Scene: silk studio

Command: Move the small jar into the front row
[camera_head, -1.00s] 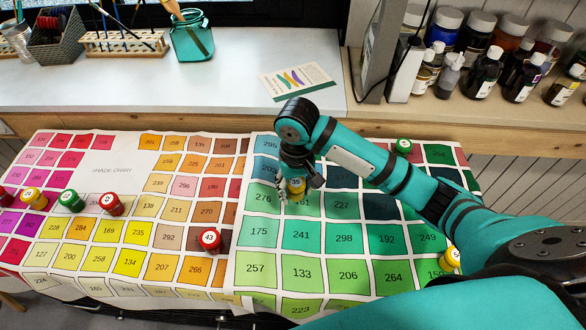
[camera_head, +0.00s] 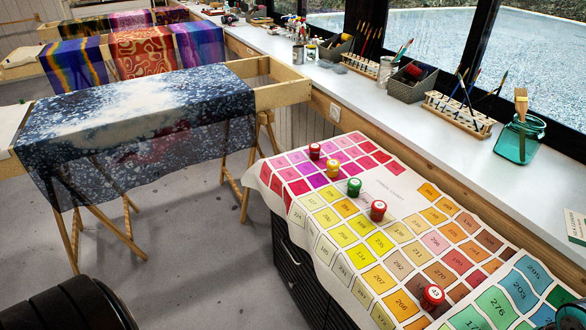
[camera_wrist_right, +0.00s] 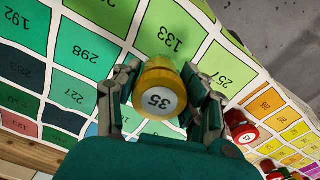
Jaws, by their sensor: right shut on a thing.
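A small yellow jar (camera_wrist_right: 158,90) with a white lid label reading 35 is between the fingers of my right gripper (camera_wrist_right: 163,82) in the right wrist view. The fingers are closed on its sides. It is over the green squares of the shade chart (camera_wrist_right: 92,52), near 133 and 257; I cannot tell if it touches the cloth. In the head view, a red jar (camera_head: 314,151), a yellow jar (camera_head: 333,167), a green jar (camera_head: 354,187) and another red jar (camera_head: 378,209) stand in a slanting line. My left gripper is not in view.
A red jar labelled 43 (camera_head: 432,296) stands apart, nearer the front; it also shows in the wrist view (camera_wrist_right: 240,127). Behind the chart is a white ledge (camera_head: 420,120) with a brush rack (camera_head: 458,115) and a teal glass jar (camera_head: 519,140). A fabric-draped trestle (camera_head: 130,120) stands left.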

